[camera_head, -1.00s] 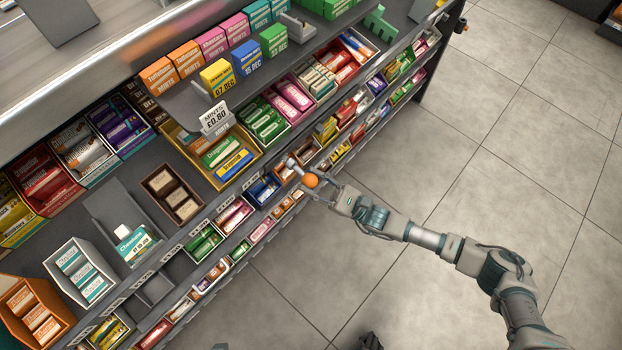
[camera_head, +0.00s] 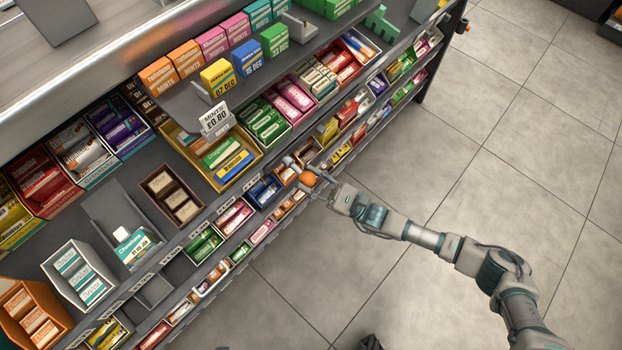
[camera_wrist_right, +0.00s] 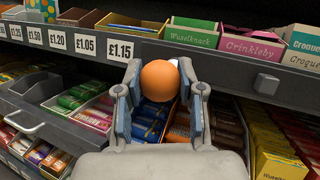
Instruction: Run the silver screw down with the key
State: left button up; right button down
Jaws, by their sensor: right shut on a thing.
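My right gripper (camera_head: 317,181) reaches the shelf front from the right in the head view. Its fingers are closed around an orange ball (camera_head: 308,179), which looks like the grip of the key. The ball also shows between the two fingers in the right wrist view (camera_wrist_right: 160,81). A small grey metal piece (camera_head: 289,161) lies just beyond the ball, at the shelf edge. I cannot tell whether it belongs to the key or to the screw. In the right wrist view the ball and fingers hide most of what is behind them. The silver screw cannot be made out clearly. My left gripper is not seen.
Price labels (camera_wrist_right: 119,50) run along the shelf edge. A dark knob (camera_wrist_right: 266,84) sticks out of this edge to the right of my gripper. Trays of candy bars (camera_wrist_right: 152,120) lie on the lower shelf, close below. Open floor (camera_head: 420,290) lies in front of the counter.

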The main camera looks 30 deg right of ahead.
jog(key=shift+w, duration=0.1)
jog(key=m+t+h, duration=0.1)
jog(key=m, duration=0.2)
jog(key=m+t, duration=0.2)
jog(key=m, duration=0.1)
jog(key=shift+a+f+h, duration=0.1)
jog(key=shift+a+h, duration=0.05)
jog(key=shift+h, duration=0.25)
jog(key=m+t+h, duration=0.2)
jog(key=m, duration=0.3)
jog(key=shift+h, duration=0.4)
jog(key=shift+t, duration=0.3)
jog(key=shift+m+t+h, duration=0.5)
jog(key=shift+m+h, duration=0.7)
jog(key=shift+m, duration=0.5)
jog(key=shift+n+y, duration=0.4)
jog(key=shift+n, duration=0.2)
jog(key=c, duration=1.5)
grip_release()
jog(key=shift+c, duration=0.2)
grip_shut()
